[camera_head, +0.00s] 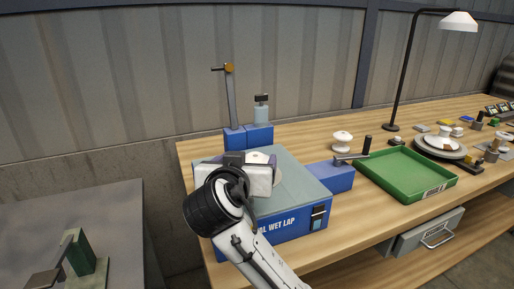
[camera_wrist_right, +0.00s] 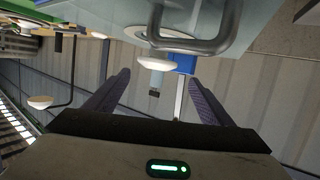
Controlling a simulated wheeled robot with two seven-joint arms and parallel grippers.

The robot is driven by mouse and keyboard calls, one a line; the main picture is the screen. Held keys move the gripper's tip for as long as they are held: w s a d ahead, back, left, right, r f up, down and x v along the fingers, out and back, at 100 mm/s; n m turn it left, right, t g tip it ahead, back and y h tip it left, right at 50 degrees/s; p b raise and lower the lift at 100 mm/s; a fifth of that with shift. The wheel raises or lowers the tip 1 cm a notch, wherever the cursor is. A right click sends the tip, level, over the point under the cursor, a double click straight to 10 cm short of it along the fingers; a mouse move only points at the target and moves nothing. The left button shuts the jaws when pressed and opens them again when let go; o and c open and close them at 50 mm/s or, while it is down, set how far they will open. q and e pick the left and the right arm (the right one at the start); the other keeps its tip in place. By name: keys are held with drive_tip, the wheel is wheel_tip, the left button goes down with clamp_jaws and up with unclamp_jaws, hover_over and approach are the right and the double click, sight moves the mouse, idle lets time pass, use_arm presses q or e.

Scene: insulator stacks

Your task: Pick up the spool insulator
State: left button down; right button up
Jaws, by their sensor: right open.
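A white round piece, apparently the spool insulator (camera_head: 258,157), shows on top of the blue lap machine, partly hidden behind my right gripper (camera_head: 246,162). In the right wrist view, which is upside down, a white flanged piece (camera_wrist_right: 157,62) shows ahead of the space between the fingers. I cannot tell the exact distance to the piece. My left gripper is not in view.
The blue lap machine (camera_head: 290,222) stands on the wooden bench (camera_head: 375,222). An upright lever (camera_head: 231,98), a desk lamp (camera_head: 402,78) and several small parts stand farther back and right.

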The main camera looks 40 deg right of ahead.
drive_tip(key=shift+s+a+f+m+g+p, duration=0.15)
drive_tip(key=shift+s+a+f+m+g, duration=0.1)
drive_tip(key=shift+s+a, duration=0.3)
drive_tip(key=shift+s+a+f+m+g+p, duration=0.15)
drive_tip(key=shift+s+a+m+g, duration=0.15)
drive_tip(key=shift+s, duration=0.4)
drive_tip(key=shift+w+d+f, duration=0.1)
drive_tip(key=shift+d+f, duration=0.1)
drive_tip(key=shift+f, duration=0.05)
drive_tip(key=x, duration=0.4)
drive_tip(key=shift+f, duration=0.1)
drive_tip(key=shift+p+x, duration=0.75)
drive_tip(key=shift+x, duration=1.95)
drive_tip(key=shift+w+a+f, duration=0.1)
drive_tip(key=shift+a, duration=0.05)
drive_tip(key=c, duration=1.4)
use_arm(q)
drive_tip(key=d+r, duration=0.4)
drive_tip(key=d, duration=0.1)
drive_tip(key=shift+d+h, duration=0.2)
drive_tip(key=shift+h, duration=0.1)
use_arm(e)
drive_tip(key=shift+c, duration=0.4)
